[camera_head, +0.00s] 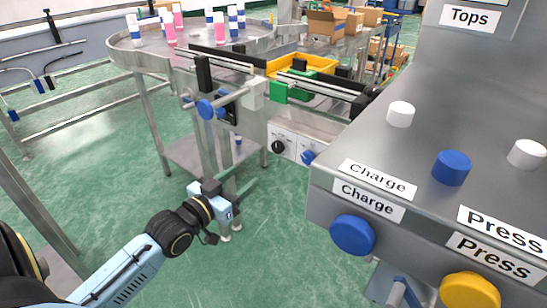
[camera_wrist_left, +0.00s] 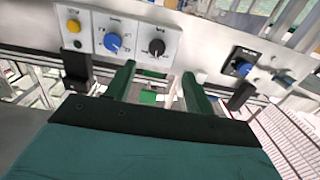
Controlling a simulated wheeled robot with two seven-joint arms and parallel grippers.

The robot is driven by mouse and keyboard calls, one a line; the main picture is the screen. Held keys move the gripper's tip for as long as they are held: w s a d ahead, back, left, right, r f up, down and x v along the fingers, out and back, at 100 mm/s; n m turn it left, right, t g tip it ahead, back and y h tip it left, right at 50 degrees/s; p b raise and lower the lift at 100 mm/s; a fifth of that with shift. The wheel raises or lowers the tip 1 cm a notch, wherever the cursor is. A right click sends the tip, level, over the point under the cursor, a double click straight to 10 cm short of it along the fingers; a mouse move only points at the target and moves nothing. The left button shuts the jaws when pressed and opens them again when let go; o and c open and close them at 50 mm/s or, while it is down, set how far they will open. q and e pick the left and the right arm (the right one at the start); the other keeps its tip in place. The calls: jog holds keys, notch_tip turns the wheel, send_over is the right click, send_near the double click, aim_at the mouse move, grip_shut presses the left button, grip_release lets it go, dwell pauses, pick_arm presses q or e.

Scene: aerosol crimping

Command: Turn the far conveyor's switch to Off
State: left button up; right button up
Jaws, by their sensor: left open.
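My left gripper (camera_head: 250,180) is open and empty in the head view, low in front of the conveyor. In the left wrist view its two green fingers (camera_wrist_left: 160,85) are spread apart, pointing at the conveyor's front. A panel there carries a black knob (camera_wrist_left: 155,47), a blue knob (camera_wrist_left: 113,42) and a yellow button (camera_wrist_left: 73,26); the labels are too small to read. The head view shows the black knob (camera_head: 278,147) and the blue knob (camera_head: 308,157) on the conveyor's white panel. The fingers are apart from the knobs. I cannot tell which knob is the task's switch.
A grey machine housing (camera_head: 440,110) with Charge and Press labels stands close at the right. A round table (camera_head: 125,57) with several cans stands behind the gripper. Another blue knob (camera_wrist_left: 243,68) is at the right in the wrist view. Green floor (camera_head: 95,165) is clear at the left.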

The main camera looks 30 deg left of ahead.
aim_at(276, 149)
pick_arm(q)
jog(key=w+b, duration=0.1)
jog(key=w, duration=0.3)
jog(key=w+b, duration=0.1)
jog(key=w, duration=0.3)
jog(key=w+d+r+b, duration=0.1)
jog(key=w, duration=0.3)
jog(key=shift+w+d, duration=0.1)
jog(key=shift+w, duration=0.5)
pick_arm(e)
jog(key=w+a+r, duration=0.2)
jog(key=a+r, duration=0.2)
jog(key=r, duration=0.4)
jog(key=shift+w+a+t+y, duration=0.15)
jog(key=shift+w+t+y, duration=0.05)
jog(key=shift+t+y, duration=0.1)
pick_arm(q)
jog(key=shift+c, duration=0.4)
jog(key=c, duration=0.9)
